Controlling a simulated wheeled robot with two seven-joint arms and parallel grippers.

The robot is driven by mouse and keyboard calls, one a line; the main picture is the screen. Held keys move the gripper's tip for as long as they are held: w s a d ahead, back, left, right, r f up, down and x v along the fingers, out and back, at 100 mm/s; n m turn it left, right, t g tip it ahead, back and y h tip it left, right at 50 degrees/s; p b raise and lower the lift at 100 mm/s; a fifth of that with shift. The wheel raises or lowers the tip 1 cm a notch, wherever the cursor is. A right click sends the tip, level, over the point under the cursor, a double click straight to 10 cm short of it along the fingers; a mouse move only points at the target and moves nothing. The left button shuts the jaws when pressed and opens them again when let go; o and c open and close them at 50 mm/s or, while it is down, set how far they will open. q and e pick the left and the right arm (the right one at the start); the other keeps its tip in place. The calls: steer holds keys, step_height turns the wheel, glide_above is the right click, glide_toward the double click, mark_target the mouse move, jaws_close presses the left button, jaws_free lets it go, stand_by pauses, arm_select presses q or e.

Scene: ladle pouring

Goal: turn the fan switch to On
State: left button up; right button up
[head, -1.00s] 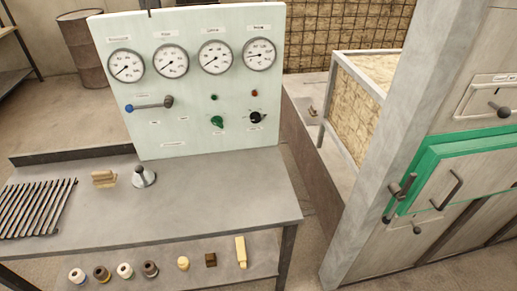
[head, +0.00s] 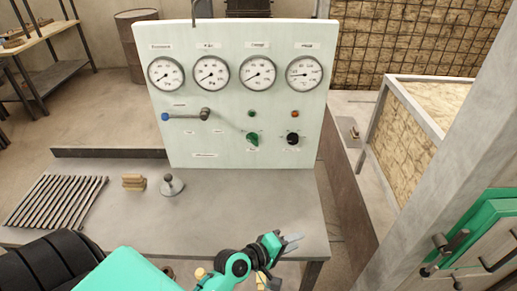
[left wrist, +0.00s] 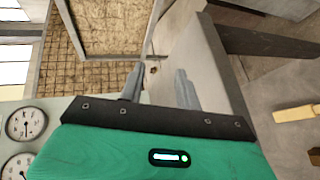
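A pale green control panel (head: 235,150) stands at the back of the grey workbench. It carries a green knob (head: 253,138) and a black knob (head: 293,138) at its lower right, and a lever with a blue end (head: 166,117) at its left. The labels are too small to read, so I cannot tell which control is the fan switch. My left gripper (head: 292,241) is over the bench's front right part, below and apart from the knobs. In the left wrist view its two fingers (left wrist: 158,74) stand apart with nothing between them. My right gripper is not in view.
Several dial gauges (head: 211,73) line the panel's top. A row of metal rods (head: 58,201), a small wooden block (head: 133,182) and a grey knobbed weight (head: 172,185) lie on the bench's left half. A grey post (head: 470,130) rises at the right.

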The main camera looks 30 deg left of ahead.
mark_target(253, 143)
arm_select(q)
steer(key=w+a+r+n+t+y, duration=0.75)
steer(key=a+r+n, duration=0.25)
steer(key=n, duration=1)
steer(key=w+a+f+n+g+y, duration=0.2)
steer(key=a+n+g+y, duration=0.5)
steer(key=n, duration=1.2)
steer(key=shift+t+y, duration=0.95)
steer(key=x, duration=0.5)
steer(key=a+p+x, duration=0.1)
steer(key=x, duration=0.4)
steer(key=s+p+x, duration=0.1)
steer(key=x, duration=0.4)
steer(key=shift+a+f, duration=0.1)
steer(key=shift+a, duration=0.2)
steer(key=shift+w, duration=0.1)
jaws_close()
